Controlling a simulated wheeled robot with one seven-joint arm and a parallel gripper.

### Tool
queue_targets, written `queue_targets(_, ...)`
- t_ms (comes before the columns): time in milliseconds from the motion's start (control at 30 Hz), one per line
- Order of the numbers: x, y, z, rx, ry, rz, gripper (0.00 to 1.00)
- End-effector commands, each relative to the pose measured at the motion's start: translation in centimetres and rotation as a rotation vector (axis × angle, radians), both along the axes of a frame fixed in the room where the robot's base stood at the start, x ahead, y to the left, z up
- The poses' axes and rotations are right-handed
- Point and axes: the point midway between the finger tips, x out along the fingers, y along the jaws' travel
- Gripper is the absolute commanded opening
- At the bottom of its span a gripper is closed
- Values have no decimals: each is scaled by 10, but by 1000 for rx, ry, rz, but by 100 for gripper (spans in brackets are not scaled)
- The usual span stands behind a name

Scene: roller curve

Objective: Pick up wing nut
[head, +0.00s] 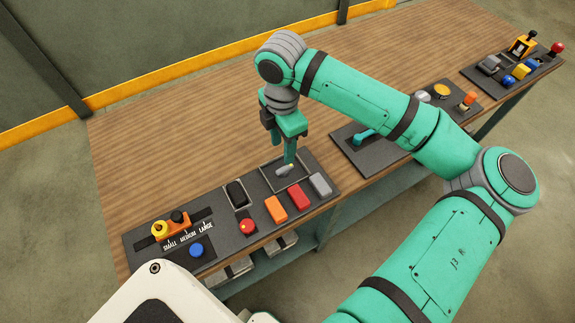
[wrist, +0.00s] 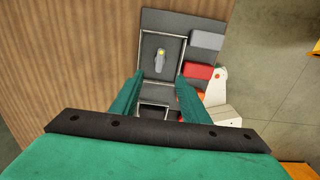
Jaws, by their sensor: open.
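A small grey piece with a yellowish spot, seemingly the wing nut (head: 283,170), lies in a framed square recess of the dark control panel. It also shows in the wrist view (wrist: 160,60), near the middle of the recess. My gripper (head: 290,160) points down over this recess, and its fingers partly cover the view of the piece from the head. In the wrist view, my gripper (wrist: 159,76) is open and empty, with one finger on each side of the recess. The piece lies beyond the fingertips in the picture; the exact height gap cannot be told.
The dark panel (head: 222,259) lies on a wooden table (head: 180,120). Orange (head: 276,210), red (head: 299,197) and grey (head: 320,185) blocks sit close to the recess. A red ball knob (head: 247,227) and a slider with size labels are farther left. The table behind is clear.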

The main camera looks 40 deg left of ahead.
Motion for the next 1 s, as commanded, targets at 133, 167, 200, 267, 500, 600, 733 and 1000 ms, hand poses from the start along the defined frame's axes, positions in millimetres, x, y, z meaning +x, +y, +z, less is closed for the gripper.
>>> queue_targets(133, 1, -4, -16, -14, 0, -1, 42)
queue_targets(167, 1, -4, -21, -14, 1, -1, 42)
queue_targets(200, 1, -4, -27, -12, 0, -1, 42)
queue_targets(267, 1, -4, -36, -13, 0, -1, 42)
queue_targets(500, 1, -3, -55, -9, -1, 0, 42)
queue_targets(600, 1, -2, -63, -11, 0, 0, 42)
queue_targets(733, 2, 0, -81, -11, -1, 0, 42)
queue_targets(1000, 1, 1, -106, -9, -1, 1, 42)
